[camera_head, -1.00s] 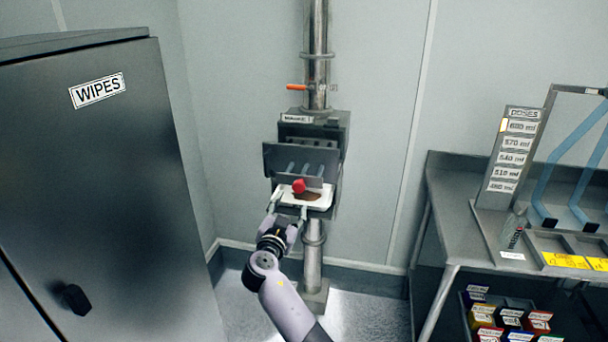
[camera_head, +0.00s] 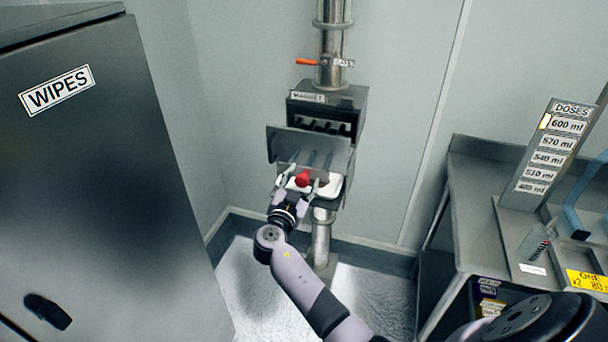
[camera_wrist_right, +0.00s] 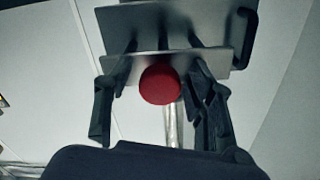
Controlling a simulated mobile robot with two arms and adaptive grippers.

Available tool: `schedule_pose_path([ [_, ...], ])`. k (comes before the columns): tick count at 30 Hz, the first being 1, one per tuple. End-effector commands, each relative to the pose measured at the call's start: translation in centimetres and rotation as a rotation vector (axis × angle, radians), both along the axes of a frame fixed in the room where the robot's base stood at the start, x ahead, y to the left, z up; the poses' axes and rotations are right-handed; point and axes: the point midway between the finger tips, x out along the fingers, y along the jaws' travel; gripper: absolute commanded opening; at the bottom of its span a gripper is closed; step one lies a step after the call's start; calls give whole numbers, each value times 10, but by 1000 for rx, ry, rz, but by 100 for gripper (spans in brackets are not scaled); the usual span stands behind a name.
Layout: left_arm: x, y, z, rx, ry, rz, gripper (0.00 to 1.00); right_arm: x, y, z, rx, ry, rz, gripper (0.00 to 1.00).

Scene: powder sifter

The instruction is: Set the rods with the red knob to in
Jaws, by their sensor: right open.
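The red knob (camera_head: 303,179) sits at the front of the magnet box (camera_head: 352,100) on the vertical pipe. Its steel plate (camera_head: 285,142) stands out in front of the box, with several rods (camera_head: 326,160) running from it. My right gripper (camera_head: 303,183) is open, with its fingers on either side of the knob. In the right wrist view, the knob (camera_wrist_right: 160,84) lies between the open fingers (camera_wrist_right: 155,105), with gaps visible beside it. Contact cannot be seen. The knob is in front of a smaller plate (camera_wrist_right: 122,64). My left gripper is not in view.
An orange valve handle (camera_head: 307,62) is on the pipe above. A dark cabinet (camera_head: 90,180) stands at left, and a steel table (camera_head: 470,200) at right.

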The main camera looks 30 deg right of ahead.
Motion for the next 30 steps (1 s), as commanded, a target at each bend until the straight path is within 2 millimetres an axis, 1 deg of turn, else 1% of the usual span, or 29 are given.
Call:
schedule_pose_path([
  [5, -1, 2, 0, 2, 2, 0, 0, 0, 0, -1, 0, 0, 0, 50],
  [27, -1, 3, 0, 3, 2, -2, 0, 0, 0, 0, -1, -1, 0, 1],
  [30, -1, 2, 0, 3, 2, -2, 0, 0, 0, 0, -1, -1, 0, 0],
])
